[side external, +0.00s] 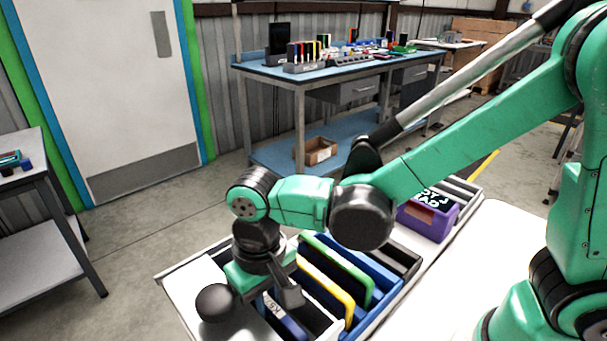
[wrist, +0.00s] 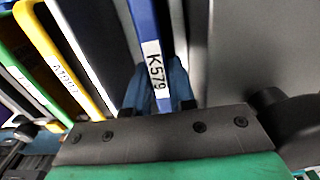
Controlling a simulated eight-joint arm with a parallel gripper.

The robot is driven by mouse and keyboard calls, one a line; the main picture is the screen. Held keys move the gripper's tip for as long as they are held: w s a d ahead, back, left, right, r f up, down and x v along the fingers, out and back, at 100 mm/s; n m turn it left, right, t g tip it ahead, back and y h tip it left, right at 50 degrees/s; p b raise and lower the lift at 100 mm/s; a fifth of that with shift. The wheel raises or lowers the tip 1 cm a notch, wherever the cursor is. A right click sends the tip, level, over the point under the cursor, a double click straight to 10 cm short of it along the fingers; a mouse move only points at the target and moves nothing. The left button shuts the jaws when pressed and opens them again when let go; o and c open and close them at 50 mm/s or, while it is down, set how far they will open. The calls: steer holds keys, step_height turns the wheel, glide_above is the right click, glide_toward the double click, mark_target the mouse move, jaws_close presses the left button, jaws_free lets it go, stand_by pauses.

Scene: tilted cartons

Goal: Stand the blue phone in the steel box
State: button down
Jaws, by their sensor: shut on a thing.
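The blue phone (wrist: 146,25), a slim blue slab with a white K579 label, stands on edge between the fingers of my gripper (wrist: 156,92) in the wrist view. In the side view the blue phone (side external: 290,325) shows low beneath my gripper (side external: 279,294), which is shut on it. Its lower edge is hidden, so I cannot tell whether it touches the floor of a slot. Grey upright walls (wrist: 240,50) stand beside it in the wrist view. I cannot tell for certain which container is the steel box.
A yellow-edged slab (side external: 326,283) and a green-edged slab (side external: 338,258) lean in slots to the right. A blue container (side external: 388,280) stands beyond them, and a purple box (side external: 428,217) farther back.

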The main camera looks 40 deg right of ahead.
steer(key=c, duration=0.7)
jaws_free()
steer(key=shift+o, duration=0.2)
steer(key=shift+r, duration=2.8)
step_height(320, 180, up, 7)
steer(key=d+f+t, duration=0.2)
steer(key=d+t, duration=0.1)
steer(key=d, duration=0.5)
steer(key=d+f+t, duration=0.3)
steer(key=d+t, duration=0.1)
steer(key=d, duration=0.4)
steer(key=shift+d, duration=0.15)
